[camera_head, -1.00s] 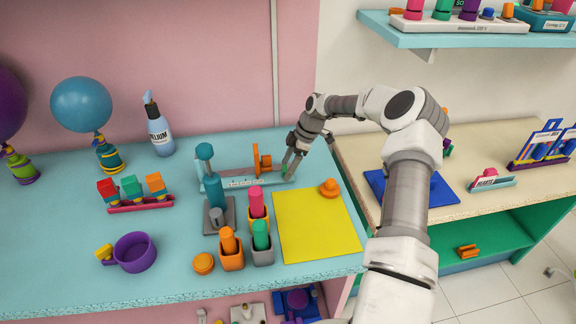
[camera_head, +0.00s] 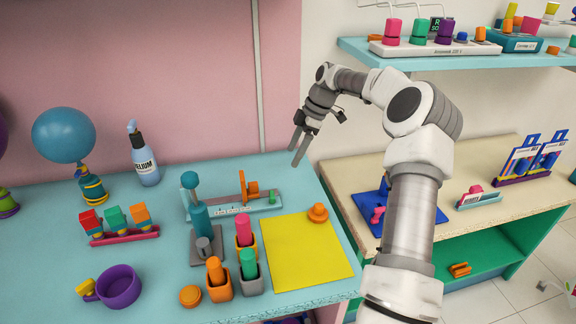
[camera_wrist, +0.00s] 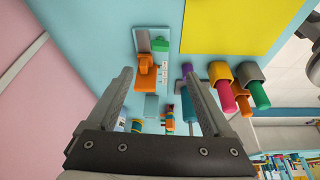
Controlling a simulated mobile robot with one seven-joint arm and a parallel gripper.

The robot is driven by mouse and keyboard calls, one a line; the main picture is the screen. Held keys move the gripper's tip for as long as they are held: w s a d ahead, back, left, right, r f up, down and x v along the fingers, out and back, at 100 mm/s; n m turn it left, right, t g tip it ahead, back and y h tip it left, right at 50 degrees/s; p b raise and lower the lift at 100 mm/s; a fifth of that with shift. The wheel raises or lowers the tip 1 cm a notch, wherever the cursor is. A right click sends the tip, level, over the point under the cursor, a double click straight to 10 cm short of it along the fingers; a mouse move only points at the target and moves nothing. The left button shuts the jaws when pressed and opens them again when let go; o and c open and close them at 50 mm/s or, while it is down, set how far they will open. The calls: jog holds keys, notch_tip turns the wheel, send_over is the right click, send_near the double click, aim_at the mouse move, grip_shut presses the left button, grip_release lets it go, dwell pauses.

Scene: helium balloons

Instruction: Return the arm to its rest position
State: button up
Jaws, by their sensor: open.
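My gripper (camera_head: 299,147) hangs in the air above the back right part of the blue table (camera_head: 330,289), with its two fingers apart and nothing between them. In the wrist view my gripper (camera_wrist: 158,100) shows its fingers spread, with the table below. My arm reaches up from the bottom right and bends over toward the table. Below and left of the gripper lies a pale blue rack (camera_head: 232,208) with an orange piece (camera_head: 250,187) and a green piece (camera_head: 268,195). The orange piece (camera_wrist: 146,72) also shows in the wrist view, apart from the fingers.
A yellow mat (camera_head: 303,255) bears an orange knob (camera_head: 318,212). A wall shelf (camera_head: 400,57) and a beige table (camera_head: 350,180) are right.

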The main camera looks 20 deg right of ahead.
jog(key=shift+s+d+r, duration=0.1)
jog(key=shift+d+r, duration=0.1)
jog(key=shift+r, duration=0.4)
jog(key=s+a+r+m+h, duration=0.55)
jog(key=s+a+r, duration=0.8)
jog(key=a, duration=0.35)
jog(key=s+a+m+t, duration=0.1)
jog(key=s+m, duration=0.3)
jog(key=s, duration=0.6)
jog(key=s+a+f+m+t+y, duration=0.1)
jog(key=s+m+t, duration=0.2)
jog(key=s, duration=0.8)
jog(key=shift+s+a+m, duration=0.15)
jog(key=shift+a+m, duration=0.2)
jog(key=shift+m, duration=0.7)
